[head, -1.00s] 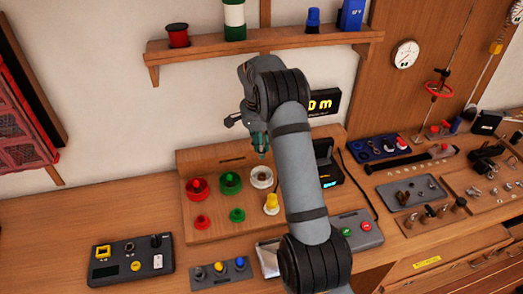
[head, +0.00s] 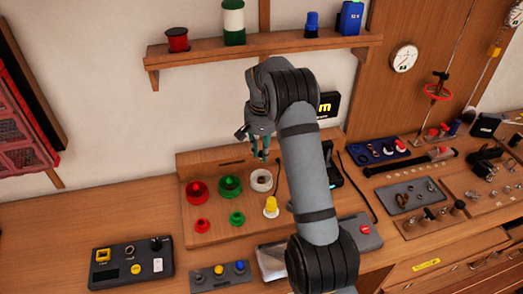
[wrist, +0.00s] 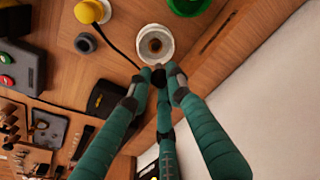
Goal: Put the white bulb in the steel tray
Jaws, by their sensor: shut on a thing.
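My gripper (head: 262,154) has long green fingers, drawn together just above the white ring socket (head: 261,180) on the wooden board. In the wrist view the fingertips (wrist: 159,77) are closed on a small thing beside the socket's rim. I take it to be the white bulb, but the fingers hide most of it. A shiny silver tray (head: 270,262), apparently the steel tray, lies in front of the board, partly hidden by my arm.
Red (head: 197,191) and green (head: 230,186) ring sockets and a yellow bulb (head: 271,206) sit on the board. A switch box (head: 220,276) stands left of the silver tray. A grey parts tray (head: 412,194) lies further right. A shelf (head: 265,48) hangs above.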

